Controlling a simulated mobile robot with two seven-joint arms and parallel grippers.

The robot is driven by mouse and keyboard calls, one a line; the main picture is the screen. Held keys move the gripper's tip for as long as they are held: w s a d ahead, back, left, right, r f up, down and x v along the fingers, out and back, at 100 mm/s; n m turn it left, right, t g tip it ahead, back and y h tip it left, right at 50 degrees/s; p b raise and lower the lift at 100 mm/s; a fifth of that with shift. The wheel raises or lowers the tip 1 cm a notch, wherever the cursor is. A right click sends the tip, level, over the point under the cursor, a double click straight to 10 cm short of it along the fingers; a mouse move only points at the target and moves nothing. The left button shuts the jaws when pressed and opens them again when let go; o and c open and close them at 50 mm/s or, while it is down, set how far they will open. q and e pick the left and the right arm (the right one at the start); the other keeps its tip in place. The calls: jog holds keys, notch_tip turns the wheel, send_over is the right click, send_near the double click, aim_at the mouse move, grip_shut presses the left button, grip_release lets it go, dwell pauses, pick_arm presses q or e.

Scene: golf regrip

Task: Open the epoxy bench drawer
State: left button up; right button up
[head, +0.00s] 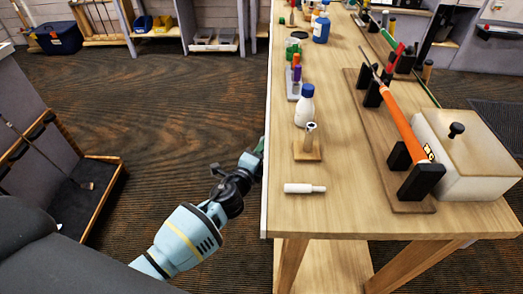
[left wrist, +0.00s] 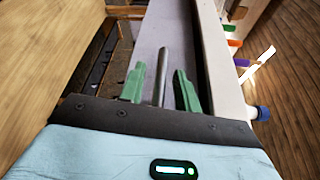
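The epoxy bench (head: 400,222) runs along the right of the head view. My left gripper (head: 262,146) reaches its left side, its fingertips partly hidden by the bench edge. In the left wrist view, my left gripper (left wrist: 159,86) has its two green fingers apart. A grey bar handle (left wrist: 161,72) stands between the fingers, with a gap visible on each side. Behind it is a flat grey panel (left wrist: 176,28), which looks like the drawer front. The drawer's inside is not visible, and the panel does not show in the head view. My right gripper is not in view.
On the bench stand a white bottle with a blue cap (head: 305,108), a small wooden stand (head: 306,152), a white tube (head: 304,188) and a club with an orange grip (head: 405,125). The floor (head: 190,110) left of the bench is clear.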

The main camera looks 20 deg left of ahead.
pick_arm(q)
jog(key=shift+w, duration=0.25)
grip_shut()
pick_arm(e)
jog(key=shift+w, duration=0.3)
pick_arm(q)
jog(key=shift+a, duration=0.1)
jog(key=s+a, duration=0.2)
jog(key=a, duration=0.7)
jog(key=s+a, duration=0.3)
jog(key=a, duration=0.6)
jog(key=shift+s+a, duration=0.15)
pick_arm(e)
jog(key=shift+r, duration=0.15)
pick_arm(q)
grip_release()
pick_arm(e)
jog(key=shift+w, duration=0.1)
